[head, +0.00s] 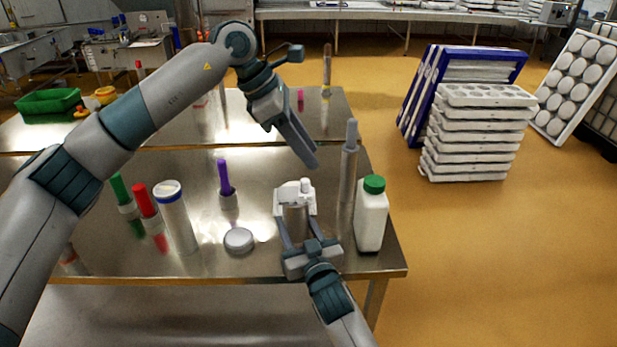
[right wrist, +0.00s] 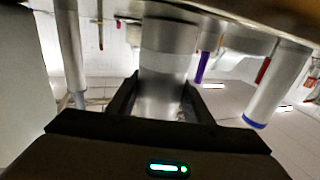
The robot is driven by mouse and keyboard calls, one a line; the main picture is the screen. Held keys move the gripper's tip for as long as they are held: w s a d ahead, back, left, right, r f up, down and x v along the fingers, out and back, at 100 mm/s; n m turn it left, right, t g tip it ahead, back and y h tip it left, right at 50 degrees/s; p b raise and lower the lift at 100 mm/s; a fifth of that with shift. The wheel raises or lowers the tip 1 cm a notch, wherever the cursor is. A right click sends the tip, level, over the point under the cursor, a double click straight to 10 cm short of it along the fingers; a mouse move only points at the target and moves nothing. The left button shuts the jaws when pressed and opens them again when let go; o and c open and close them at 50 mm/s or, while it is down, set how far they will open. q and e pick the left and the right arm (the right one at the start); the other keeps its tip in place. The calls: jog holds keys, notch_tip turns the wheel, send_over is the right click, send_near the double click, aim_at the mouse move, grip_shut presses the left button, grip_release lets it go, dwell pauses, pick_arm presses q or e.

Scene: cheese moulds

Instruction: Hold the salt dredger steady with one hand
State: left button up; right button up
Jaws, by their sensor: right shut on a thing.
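The salt dredger appears to be the metal cylinder (head: 297,222) near the front right of the steel table, with white parts around its top. My right gripper (head: 301,232) comes from the front and is shut on it, one finger on each side. In the right wrist view the metal body (right wrist: 168,65) with a paler band stands between the dark fingers (right wrist: 160,100). My left gripper (head: 300,148) hangs above and behind the dredger, apart from it and holding nothing visible. Its fingers overlap in this view, so their gap is hidden.
A white bottle with a green cap (head: 371,215) stands close right of the dredger, and a tall grey post-like thing (head: 348,170) behind it. To the left are a round grey lid (head: 239,241), a purple-handled tool (head: 225,180) and a white tube with a blue rim (head: 176,220).

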pick_arm(q)
jog(key=s+d+r+m+h, duration=0.2)
jog(key=s+d+h, duration=0.2)
jog(key=d+h, duration=0.25)
jog(key=s+d+r+m+h, duration=0.2)
jog(key=s+d+h, duration=0.2)
jog(key=d+h, duration=0.25)
notch_tip(320, 180, up, 2)
jog(key=n+t+h, duration=0.2)
jog(key=n+t, duration=0.1)
jog(key=t, duration=0.1)
jog(key=n+t+y, duration=1.3)
jog(key=n+y, duration=0.2)
send_near(305, 186)
jog(key=x, duration=0.2)
jog(key=shift+w, duration=0.45)
jog(key=shift+w, duration=0.15)
jog(key=x, duration=1.1)
jog(key=shift+w+f, duration=0.2)
jog(key=shift+w, duration=0.2)
